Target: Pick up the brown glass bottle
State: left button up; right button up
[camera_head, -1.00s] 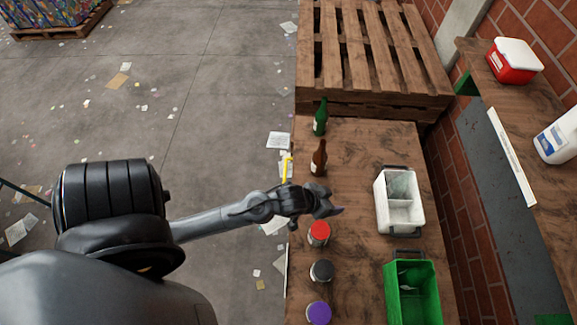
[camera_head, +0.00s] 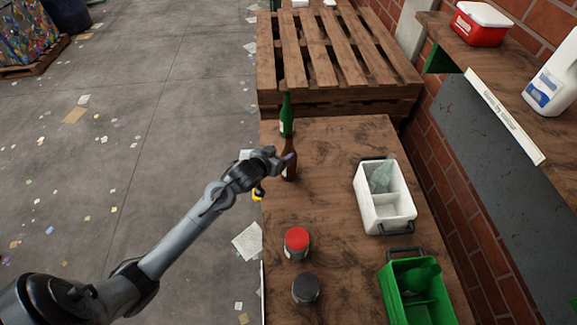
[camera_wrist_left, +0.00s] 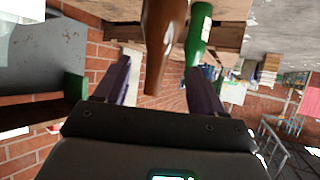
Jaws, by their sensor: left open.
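The brown glass bottle (camera_head: 291,168) stands on the wooden table by its left edge, just in front of the green bottle (camera_head: 287,118). My left gripper (camera_head: 284,158) is at its upper part and hides some of it. In the left wrist view, which is upside down, the brown bottle (camera_wrist_left: 163,40) has its neck reaching between the two open fingers of the left gripper (camera_wrist_left: 160,90). There are visible gaps on both sides of the neck. The green bottle (camera_wrist_left: 198,38) is beside it there. My right gripper is not in view.
A red-lidded jar (camera_head: 297,242) and a dark-lidded jar (camera_head: 306,289) stand nearer on the table. A white bin (camera_head: 391,218) and a green bin (camera_head: 391,290) are at the right. A pallet stack (camera_head: 340,60) is behind. The table between bottles and white bin is clear.

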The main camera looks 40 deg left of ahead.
aim_at(287, 149)
pick_arm(q)
jog(key=shift+b+x, duration=0.3)
jog(key=shift+x, duration=3.1)
jog(key=shift+w+d+r, duration=0.1)
jog(key=shift+d+r, duration=0.05)
grip_shut()
